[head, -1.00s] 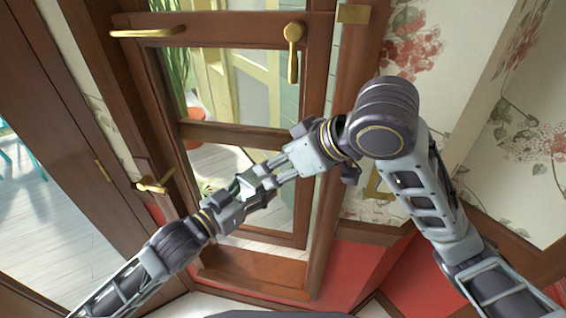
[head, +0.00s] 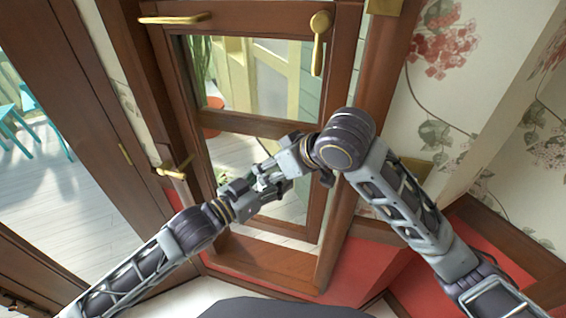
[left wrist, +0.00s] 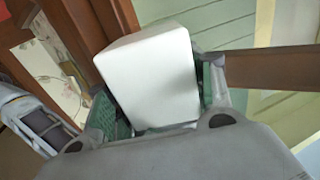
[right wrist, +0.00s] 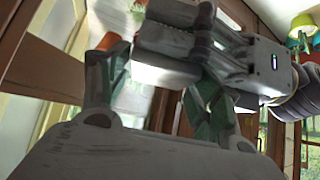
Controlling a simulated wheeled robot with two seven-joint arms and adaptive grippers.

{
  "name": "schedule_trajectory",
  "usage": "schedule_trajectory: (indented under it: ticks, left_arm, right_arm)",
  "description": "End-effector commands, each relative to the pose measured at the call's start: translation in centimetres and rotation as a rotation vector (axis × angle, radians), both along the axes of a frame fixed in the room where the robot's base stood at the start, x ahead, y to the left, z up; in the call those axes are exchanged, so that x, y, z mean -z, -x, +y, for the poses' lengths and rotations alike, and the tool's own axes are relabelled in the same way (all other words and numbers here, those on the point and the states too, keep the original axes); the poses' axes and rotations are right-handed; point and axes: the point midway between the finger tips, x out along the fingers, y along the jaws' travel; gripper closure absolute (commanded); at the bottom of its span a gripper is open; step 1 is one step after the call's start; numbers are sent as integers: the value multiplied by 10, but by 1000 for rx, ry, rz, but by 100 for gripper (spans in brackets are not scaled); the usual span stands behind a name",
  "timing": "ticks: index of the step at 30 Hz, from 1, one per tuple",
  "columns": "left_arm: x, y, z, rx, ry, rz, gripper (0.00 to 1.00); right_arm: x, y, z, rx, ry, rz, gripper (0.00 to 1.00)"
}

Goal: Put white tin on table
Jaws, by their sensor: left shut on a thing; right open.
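The white tin (left wrist: 152,75) is a plain white block with rounded edges. In the left wrist view it sits between the fingers of my left gripper (left wrist: 155,95), which is shut on it. In the head view my left gripper (head: 262,184) meets my right gripper (head: 278,172) in front of the door, and the tin is hard to make out between them. In the right wrist view my right gripper (right wrist: 155,85) is open, with my left gripper (right wrist: 205,45) just beyond its fingers. I cannot tell whether my right fingers touch the tin. No table shows.
A brown-framed glass door (head: 265,127) with a brass handle (head: 320,42) stands ahead. Floral wallpaper (head: 460,60) and a red lower wall (head: 365,268) are at the right. Turquoise chairs (head: 22,105) show through glass at far left.

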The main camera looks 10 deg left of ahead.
Motion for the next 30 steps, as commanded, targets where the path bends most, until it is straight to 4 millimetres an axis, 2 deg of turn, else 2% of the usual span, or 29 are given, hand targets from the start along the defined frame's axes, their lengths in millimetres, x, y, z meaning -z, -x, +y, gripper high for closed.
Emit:
schedule_trajectory:
  ticks: [6,17,26,27,30]
  left_arm:
    - [-1,0,0,0,1,-2,78]
    - [-1,0,0,0,1,-2,78]
    - [-1,0,0,0,1,-2,78]
    - [-1,0,0,0,1,-2,44]
    - [-1,0,0,0,1,-2,31]
  right_arm:
    - [9,-6,7,-1,0,1,36]
    - [11,-7,8,-1,1,0,37]
    - [11,-7,7,1,1,0,76]
    - [10,-7,8,0,0,-2,78]
    - [10,-7,7,0,0,-2,78]
